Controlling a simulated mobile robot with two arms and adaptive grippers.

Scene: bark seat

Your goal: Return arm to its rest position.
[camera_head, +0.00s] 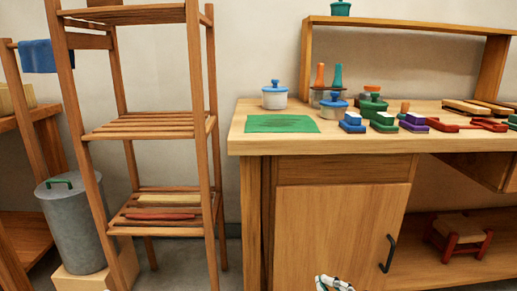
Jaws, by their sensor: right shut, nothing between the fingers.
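My right gripper (334,284) shows at the bottom edge of the head view, in front of the wooden cabinet door. Only its tip end is in the picture; it is small and partly cut off by the frame. It is shut and holds nothing. It is apart from the bench and from everything on it. My left gripper is not in view.
A wooden workbench (340,145) bears a green mat (282,124), a white pot (275,97), brushes and several other items. A slatted shelf rack (150,127) stands left of it. A lidded grey bin (76,225) is at far left. A small stool (460,234) sits under the bench.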

